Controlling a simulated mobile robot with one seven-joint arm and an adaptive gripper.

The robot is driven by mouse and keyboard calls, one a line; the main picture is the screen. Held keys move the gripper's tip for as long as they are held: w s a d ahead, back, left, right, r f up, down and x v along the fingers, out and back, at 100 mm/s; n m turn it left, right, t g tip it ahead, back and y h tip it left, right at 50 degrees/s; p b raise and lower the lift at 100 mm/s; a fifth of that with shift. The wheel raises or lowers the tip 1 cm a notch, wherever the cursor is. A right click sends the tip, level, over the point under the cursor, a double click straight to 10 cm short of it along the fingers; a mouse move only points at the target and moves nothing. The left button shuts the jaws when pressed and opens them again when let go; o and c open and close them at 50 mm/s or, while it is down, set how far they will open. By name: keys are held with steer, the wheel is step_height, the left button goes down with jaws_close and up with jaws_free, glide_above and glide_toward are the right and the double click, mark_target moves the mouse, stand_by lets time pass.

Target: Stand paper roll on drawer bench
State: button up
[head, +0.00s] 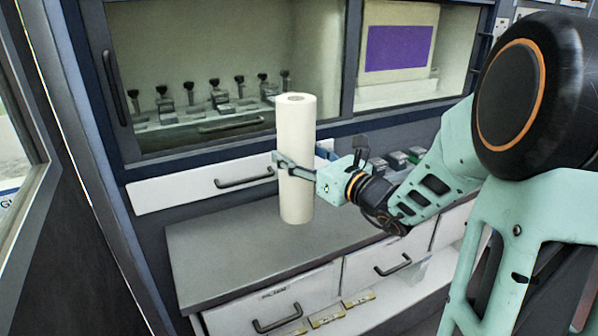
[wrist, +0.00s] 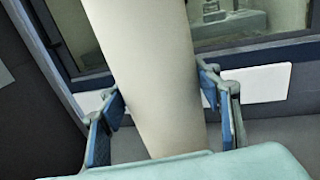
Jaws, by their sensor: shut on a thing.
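The paper roll (head: 297,140) is a tall cream cylinder, held upright in the head view. My gripper (head: 296,168) is shut around its middle from the right. In the wrist view the paper roll (wrist: 150,60) runs between the two blue-padded fingers of my gripper (wrist: 160,102). The drawer bench (head: 215,255) has a grey top with white drawers below. The roll's lower end appears over this top in the head view; I cannot tell whether it touches. The wrist view hides the roll's lower end.
Behind the bench, a glass-fronted cabinet (head: 220,70) holds several clamp-like devices. A box with a purple panel (head: 398,48) stands at the upper right. Small dark-and-green items (head: 397,160) lie beside my wrist. Bare grey bench top lies left of the roll. Drawer handles (head: 277,318) protrude at the front.

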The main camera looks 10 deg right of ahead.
steer(key=d+f, duration=0.1)
steer(key=w+d+f, duration=0.1)
steer(key=f, duration=0.1)
steer(key=d+f, duration=0.1)
steer(key=shift+w+d+f, duration=0.25)
steer(key=shift+w+f, duration=0.05)
steer(key=shift+a+f+b, duration=0.1)
steer(key=shift+f+b, duration=0.2)
steer(key=shift+f, duration=1.05)
steer(key=shift+f, duration=0.2)
steer(key=o, duration=1.9)
steer(key=shift+o, duration=0.2)
steer(key=shift+s+r, duration=0.1)
steer(key=shift+s, duration=0.1)
steer(key=v, duration=1.1)
steer(key=shift+s+d, duration=0.3)
